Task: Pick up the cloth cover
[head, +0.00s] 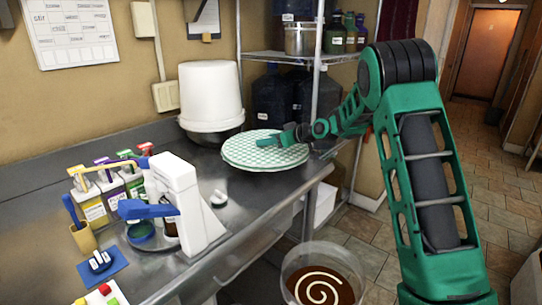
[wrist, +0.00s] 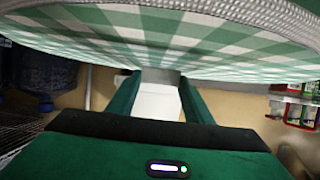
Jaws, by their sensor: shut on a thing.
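The cloth cover (head: 258,153) is a round piece with green and white checks and a pale rim. In the head view it is at the back right of the steel counter, right of the white bucket. My gripper (head: 290,138) comes in from the right and is shut on its right side. In the wrist view the checked cloth (wrist: 150,32) fills the top, close to my gripper (wrist: 160,92). The fingertips meet it, and their exact hold is partly hidden. I cannot tell whether the cover touches the counter.
A white bucket (head: 210,92) stands against the wall. A white dispenser (head: 178,200) and several coloured packets (head: 108,180) are at front left. An open bucket (head: 323,278) with brown contents and a pale spiral sits lower front. A wire shelf (head: 290,57) holds jugs behind.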

